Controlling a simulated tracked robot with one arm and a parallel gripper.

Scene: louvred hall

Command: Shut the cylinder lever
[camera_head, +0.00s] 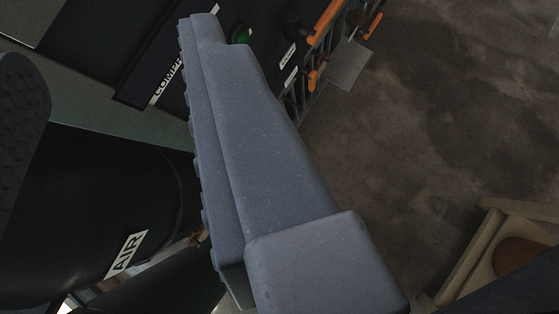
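My gripper (112,55) fills much of the view. One blue-grey ribbed finger runs from the bottom centre up to the top, and a dark, dotted finger shows at the left edge. The fingers are wide apart with nothing held between them. A black cylinder (85,205) with a white AIR label lies at the lower left, behind the gap. Orange lever-like handles (328,20) show at the top, right of the finger, apart from it. I cannot tell which part is the cylinder lever; the finger hides some of the cylinder's right side.
A black panel (95,35) with a partly hidden COMPR label stands at the top left. A beige block-like object (500,250) is at the lower right. Dark bare floor (440,120) lies open on the right.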

